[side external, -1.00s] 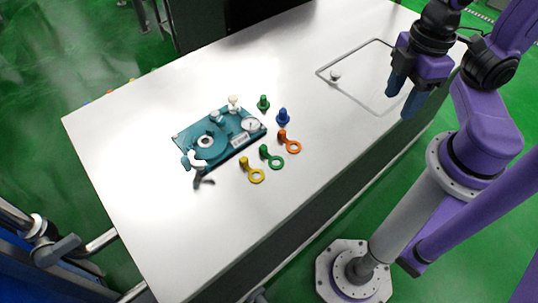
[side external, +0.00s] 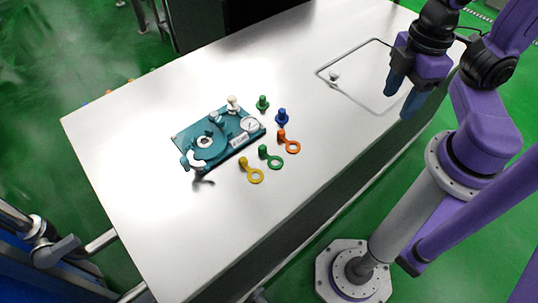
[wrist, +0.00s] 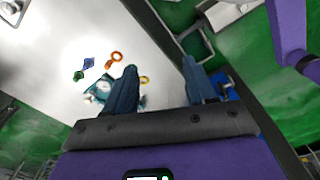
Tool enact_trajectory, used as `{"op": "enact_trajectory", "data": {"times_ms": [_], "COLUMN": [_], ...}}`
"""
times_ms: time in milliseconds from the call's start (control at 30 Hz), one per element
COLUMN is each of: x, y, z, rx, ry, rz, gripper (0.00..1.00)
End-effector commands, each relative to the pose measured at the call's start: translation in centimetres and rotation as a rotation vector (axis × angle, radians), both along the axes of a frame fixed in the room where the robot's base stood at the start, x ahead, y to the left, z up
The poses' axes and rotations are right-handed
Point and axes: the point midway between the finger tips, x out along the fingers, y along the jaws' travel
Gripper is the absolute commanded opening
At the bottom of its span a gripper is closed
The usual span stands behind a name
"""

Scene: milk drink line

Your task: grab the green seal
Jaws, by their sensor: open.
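A green seal (side external: 271,157) with a plug end and a flat ring lies on the white table between the yellow and orange ring pieces. A separate green peg (side external: 262,103) stands behind the teal fixture's right end; it also shows in the wrist view (wrist: 79,76). The green ring seal is not clearly visible in the wrist view, where a finger covers part of the group. My gripper (side external: 400,103) is open and empty, well to the right of the seal and above the table; its two fingers also show in the wrist view (wrist: 159,65).
The teal fixture (side external: 180,138) with a dial stands left of the seals. Yellow (side external: 255,176) and orange (side external: 292,146) ring pieces flank the green seal. A blue peg (side external: 282,117) stands behind them. A metal frame (side external: 347,54) lies at the right. The table between is clear.

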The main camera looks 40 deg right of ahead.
Motion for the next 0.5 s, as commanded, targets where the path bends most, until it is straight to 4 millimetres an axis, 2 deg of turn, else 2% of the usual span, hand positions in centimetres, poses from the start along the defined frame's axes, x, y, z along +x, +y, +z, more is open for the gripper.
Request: {"op": "enact_trajectory", "data": {"times_ms": [267,500], "x": [0.3,2.6], "y": [-0.1,-0.3], "z": [-0.5,-3.5], "rx": [-0.045,-0.315], "ry": [-0.006,-0.072], "rz": [0.022,0.185], "gripper": [0.55,0.55]}}
